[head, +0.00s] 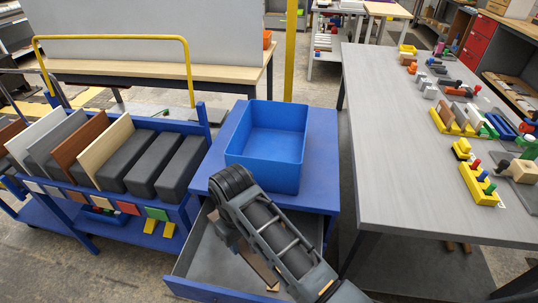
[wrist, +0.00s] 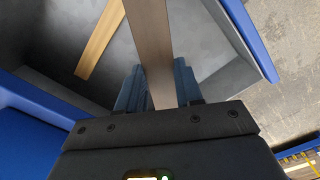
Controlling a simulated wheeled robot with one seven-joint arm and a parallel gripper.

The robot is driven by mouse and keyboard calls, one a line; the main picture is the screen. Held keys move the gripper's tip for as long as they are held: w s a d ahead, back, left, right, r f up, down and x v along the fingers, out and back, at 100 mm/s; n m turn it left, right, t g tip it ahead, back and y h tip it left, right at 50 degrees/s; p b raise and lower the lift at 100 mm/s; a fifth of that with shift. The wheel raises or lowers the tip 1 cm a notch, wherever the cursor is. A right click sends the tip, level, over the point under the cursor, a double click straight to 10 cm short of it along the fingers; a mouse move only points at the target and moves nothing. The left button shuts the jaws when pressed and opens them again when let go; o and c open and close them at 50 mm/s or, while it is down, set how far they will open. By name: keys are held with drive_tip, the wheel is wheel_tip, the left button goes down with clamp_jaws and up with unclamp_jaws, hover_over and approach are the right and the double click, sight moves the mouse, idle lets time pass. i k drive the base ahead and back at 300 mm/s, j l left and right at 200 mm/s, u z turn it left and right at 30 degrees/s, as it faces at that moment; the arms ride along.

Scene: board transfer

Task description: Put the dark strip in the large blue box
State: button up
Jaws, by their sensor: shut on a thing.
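The dark strip (wrist: 152,45) is a long, flat grey-brown piece, seen in the wrist view running up from between my fingers. My gripper (wrist: 158,88) is shut on it, with a blue finger on each side. It is over the open grey drawer (head: 200,262); I cannot tell whether the strip still touches the drawer floor. The large blue box (head: 258,172) stands open on the blue cabinet top and its visible inside looks empty. In the head view my arm hides the fingers.
A lighter wooden strip (wrist: 100,42) lies in the drawer, left of the held strip. A blue rack (head: 80,190) with upright boards and dark blocks stands at left. A long grey table (head: 420,150) with small coloured parts stands at right.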

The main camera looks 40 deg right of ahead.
sight(271, 156)
drive_tip(key=i+j, duration=0.8)
drive_tip(key=i+z, duration=0.05)
